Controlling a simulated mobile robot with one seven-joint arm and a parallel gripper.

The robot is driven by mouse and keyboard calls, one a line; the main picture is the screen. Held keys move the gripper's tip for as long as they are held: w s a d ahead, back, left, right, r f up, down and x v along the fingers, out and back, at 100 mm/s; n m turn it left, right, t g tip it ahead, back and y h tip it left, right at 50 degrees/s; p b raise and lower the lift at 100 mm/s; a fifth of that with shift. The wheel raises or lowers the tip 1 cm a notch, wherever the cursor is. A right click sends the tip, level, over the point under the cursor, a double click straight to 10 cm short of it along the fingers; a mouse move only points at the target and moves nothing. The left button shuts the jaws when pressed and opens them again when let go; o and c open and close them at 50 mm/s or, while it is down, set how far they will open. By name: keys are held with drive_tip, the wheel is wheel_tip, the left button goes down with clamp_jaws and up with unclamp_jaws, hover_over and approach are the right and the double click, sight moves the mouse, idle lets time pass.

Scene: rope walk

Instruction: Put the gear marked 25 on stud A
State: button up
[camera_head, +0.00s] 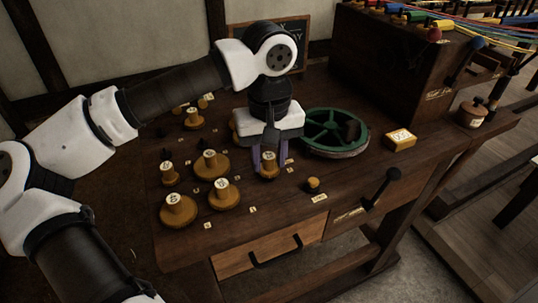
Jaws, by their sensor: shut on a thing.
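My gripper (268,157) points down over the middle of the dark bench and is shut on the hub of a small brass gear (269,171). I cannot read its mark, or tell if it is raised or seated. Other brass gears with marked white tops stand to the left: one (210,164) just left of the gripper, one (221,196) in front of it, a wide one (178,210) at the front left, and a small one (169,175) behind that. Their numbers are too small to read surely. I cannot make out which stud is A.
A green spoked wheel (335,132) lies close right of my gripper. A short brass piece (313,185) stands by a label at the front. A yellow block (399,140) and a lidded pot (473,113) sit right. A big wooden box (400,60) stands at the back.

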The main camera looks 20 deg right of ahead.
drive_tip(key=shift+f+b, duration=0.4)
drive_tip(key=shift+f, duration=0.05)
idle(0.3)
drive_tip(key=o, duration=1)
drive_tip(key=shift+r+p, duration=2.8)
drive_tip(key=shift+r, duration=1.25)
